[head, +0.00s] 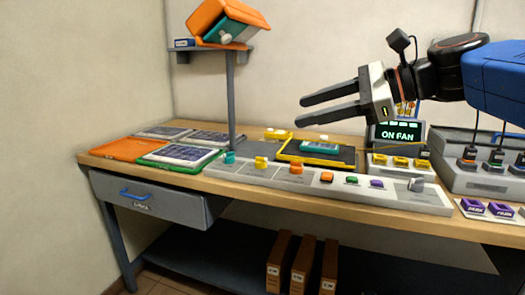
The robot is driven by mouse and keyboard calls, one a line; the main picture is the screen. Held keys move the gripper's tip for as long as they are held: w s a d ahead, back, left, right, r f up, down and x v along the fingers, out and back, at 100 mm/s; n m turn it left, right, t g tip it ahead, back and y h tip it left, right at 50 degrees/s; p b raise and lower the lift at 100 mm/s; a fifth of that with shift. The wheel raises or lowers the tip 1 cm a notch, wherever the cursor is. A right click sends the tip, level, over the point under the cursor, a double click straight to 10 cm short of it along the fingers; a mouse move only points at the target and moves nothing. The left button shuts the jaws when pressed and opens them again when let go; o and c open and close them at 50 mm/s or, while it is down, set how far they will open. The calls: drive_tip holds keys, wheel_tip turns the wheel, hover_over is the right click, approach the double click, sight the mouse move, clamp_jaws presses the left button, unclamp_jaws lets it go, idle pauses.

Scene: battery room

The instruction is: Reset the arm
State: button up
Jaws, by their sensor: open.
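My gripper (328,103) is in the air above the right half of the workbench (400,212). Its two dark fingers point left and are apart, with nothing between them. The arm comes in from the right edge of the picture. Below the gripper, a teal block (320,147) lies in a yellow-edged tray (290,156). The gripper is well clear of the bench and touches nothing.
A grey control strip (335,190) with coloured knobs and buttons runs along the bench front. A post at the back left carries a tilted orange bin (215,22). A display reading "ON FAN" (398,133) and charger boxes (480,175) stand at right. A drawer (150,203) hangs below.

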drive_tip(key=s+d+f+n+h, duration=0.4)
drive_tip(key=s+d+f+n, duration=0.1)
drive_tip(key=f, duration=0.7)
drive_tip(key=s+d+f+n+g+h, duration=0.1)
drive_tip(key=s+d+f+n+h, duration=0.3)
drive_tip(key=d+f+n, duration=0.3)
drive_tip(key=s+d+f+n+h, duration=0.4)
drive_tip(key=s+d+f+n, duration=0.1)
drive_tip(key=f, duration=1.3)
drive_tip(key=shift+s+d+n, duration=0.4)
drive_tip(key=shift+s+d, duration=0.5)
drive_tip(key=shift+s, duration=0.05)
